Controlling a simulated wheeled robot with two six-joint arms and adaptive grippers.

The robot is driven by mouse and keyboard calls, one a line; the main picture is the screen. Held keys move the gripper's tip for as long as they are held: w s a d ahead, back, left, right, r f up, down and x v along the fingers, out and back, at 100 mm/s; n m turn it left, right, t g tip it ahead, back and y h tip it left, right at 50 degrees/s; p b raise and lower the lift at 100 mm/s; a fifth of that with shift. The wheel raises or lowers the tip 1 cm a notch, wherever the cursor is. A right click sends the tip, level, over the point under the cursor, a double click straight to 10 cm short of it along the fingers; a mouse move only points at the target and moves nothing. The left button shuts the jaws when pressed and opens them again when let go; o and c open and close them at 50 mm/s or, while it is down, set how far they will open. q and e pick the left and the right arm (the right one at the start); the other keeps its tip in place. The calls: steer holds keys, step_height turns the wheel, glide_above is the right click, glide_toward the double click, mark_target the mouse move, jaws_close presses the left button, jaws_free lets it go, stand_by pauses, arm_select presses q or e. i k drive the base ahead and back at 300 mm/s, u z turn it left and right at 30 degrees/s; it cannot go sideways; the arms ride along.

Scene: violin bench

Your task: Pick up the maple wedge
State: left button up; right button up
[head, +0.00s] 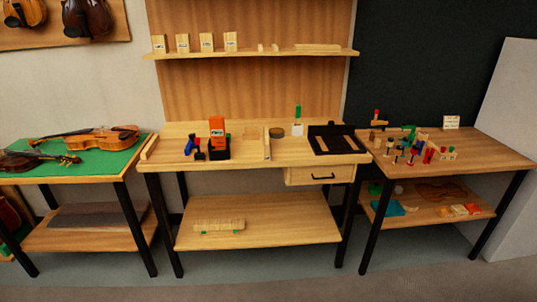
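I cannot tell for certain which piece is the maple wedge. Pale wooden blocks with dark marks (207,42) stand on the left half of the wall shelf. Two small pale pieces (268,47) and a long pale strip (317,47) lie further right on that shelf. On the middle bench, a thin pale upright piece (267,145) stands near the centre. Another pale strip (149,147) lies at the bench's left end. All are too small to make out a wedge shape. Neither of my grippers is in view.
The middle bench (225,165) carries an orange-and-black device (217,138), a blue tool (190,145), a round tin (276,133) and a black tray (333,126). Violins lie on a green-topped table (85,164) at left. A cluttered bench (490,155) stands right. Floor in front is clear.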

mark_target(266, 149)
steer(key=z, duration=0.6)
steer(key=i, duration=0.55)
steer(key=z, duration=0.75)
steer(key=i, duration=0.85)
steer(key=u, duration=0.1)
